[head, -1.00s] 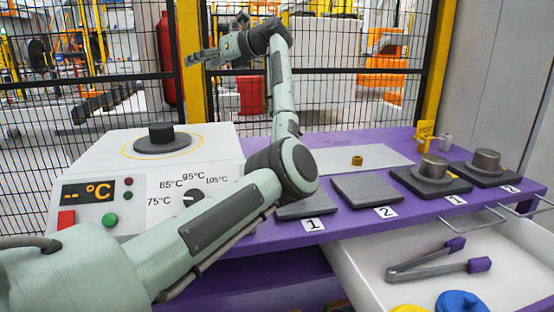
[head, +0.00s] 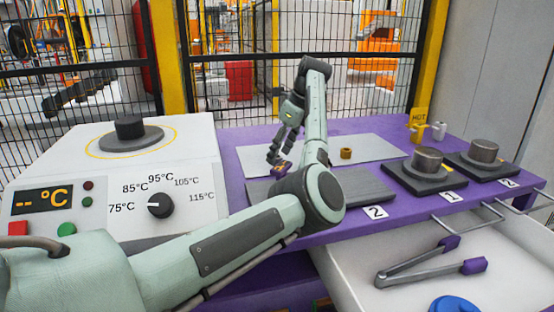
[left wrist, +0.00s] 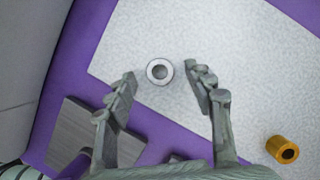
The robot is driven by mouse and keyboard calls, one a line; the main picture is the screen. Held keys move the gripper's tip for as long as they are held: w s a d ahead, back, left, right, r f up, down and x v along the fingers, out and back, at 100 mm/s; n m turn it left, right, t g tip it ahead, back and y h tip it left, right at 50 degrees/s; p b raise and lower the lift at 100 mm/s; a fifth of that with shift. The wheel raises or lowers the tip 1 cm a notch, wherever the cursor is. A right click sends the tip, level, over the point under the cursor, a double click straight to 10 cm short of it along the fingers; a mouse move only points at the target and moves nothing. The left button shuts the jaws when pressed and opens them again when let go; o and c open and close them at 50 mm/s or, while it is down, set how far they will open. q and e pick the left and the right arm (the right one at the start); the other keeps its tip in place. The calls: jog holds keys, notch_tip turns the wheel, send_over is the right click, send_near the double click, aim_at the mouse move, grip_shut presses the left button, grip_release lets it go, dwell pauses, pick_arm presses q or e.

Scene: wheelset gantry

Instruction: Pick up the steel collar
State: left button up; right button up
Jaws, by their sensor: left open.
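The steel collar (left wrist: 160,72) is a small grey ring lying on the pale mat (left wrist: 230,50) in the left wrist view. Its hole faces the camera. My left gripper (left wrist: 161,80) is open, with one finger on each side of the collar's near side and no visible contact. In the head view, my left gripper (head: 279,152) points down over the left part of the pale mat (head: 375,142). I cannot make out the steel collar there. My right gripper is not in view.
A brass collar (head: 345,153) stands on the mat, right of my gripper; it also shows in the left wrist view (left wrist: 283,150). Dark plates and steel cylinders (head: 427,160) line the purple table's front. A heater (head: 130,132) stands left. Tongs (head: 430,262) lie in the open drawer.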

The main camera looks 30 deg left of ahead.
pick_arm(q)
jog(key=shift+a+f, duration=0.25)
jog(key=shift+f, duration=0.25)
grip_shut()
